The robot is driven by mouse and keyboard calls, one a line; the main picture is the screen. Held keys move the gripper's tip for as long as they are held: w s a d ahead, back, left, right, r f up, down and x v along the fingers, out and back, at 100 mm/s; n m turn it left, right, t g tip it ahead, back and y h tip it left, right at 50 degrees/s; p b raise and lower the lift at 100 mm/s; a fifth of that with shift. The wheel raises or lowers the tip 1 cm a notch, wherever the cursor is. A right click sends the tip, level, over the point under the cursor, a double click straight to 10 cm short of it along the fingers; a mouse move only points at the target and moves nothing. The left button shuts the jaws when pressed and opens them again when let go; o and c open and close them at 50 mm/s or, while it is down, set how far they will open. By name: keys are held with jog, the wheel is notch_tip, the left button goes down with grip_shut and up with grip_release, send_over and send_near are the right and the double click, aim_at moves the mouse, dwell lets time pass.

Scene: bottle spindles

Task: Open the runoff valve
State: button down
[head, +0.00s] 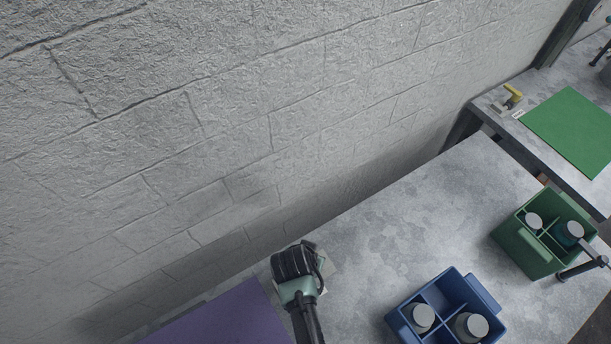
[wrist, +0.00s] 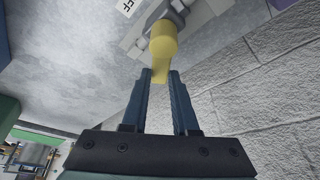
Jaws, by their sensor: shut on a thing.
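The runoff valve shows at the top of the wrist view, with a yellow handle (wrist: 163,42) on a grey metal body (wrist: 178,10). A white label (wrist: 128,6) beside it is cut off, and only the letters "FF" read clearly. My gripper (wrist: 161,76) is shut on the lower end of the yellow handle, one blue finger on each side. In the head view my wrist (head: 298,265) is over the back edge of the near table, beside the purple mat. It hides the fingers and the valve there.
A second yellow-handled valve (head: 513,95) stands on the far table next to a green mat (head: 572,130). A blue divided crate (head: 455,290) and a green one (head: 525,245), both holding bottles, stand right of my arm. A block wall (head: 200,150) runs close behind.

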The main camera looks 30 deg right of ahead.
jog(key=m, duration=0.1)
jog(key=m+g, duration=0.1)
jog(key=m, duration=0.1)
jog(key=s+m, duration=0.1)
jog(key=shift+d+g+h+b, duration=0.3)
jog(key=shift+d+h+b, duration=0.05)
jog(key=shift+h, duration=0.05)
jog(key=shift+s+m+g+b, duration=0.2)
jog(key=shift+m+g, duration=0.1)
jog(key=shift+m, duration=0.55)
jog(key=shift+s+m+g+b, duration=0.1)
jog(key=shift+s+m+g, duration=0.15)
jog(key=shift+m, duration=0.6)
jog(key=shift+d, duration=0.1)
jog(key=c, duration=0.7)
grip_release()
jog(key=shift+r, duration=0.1)
jog(key=b+v, duration=0.1)
jog(key=v, duration=1.2)
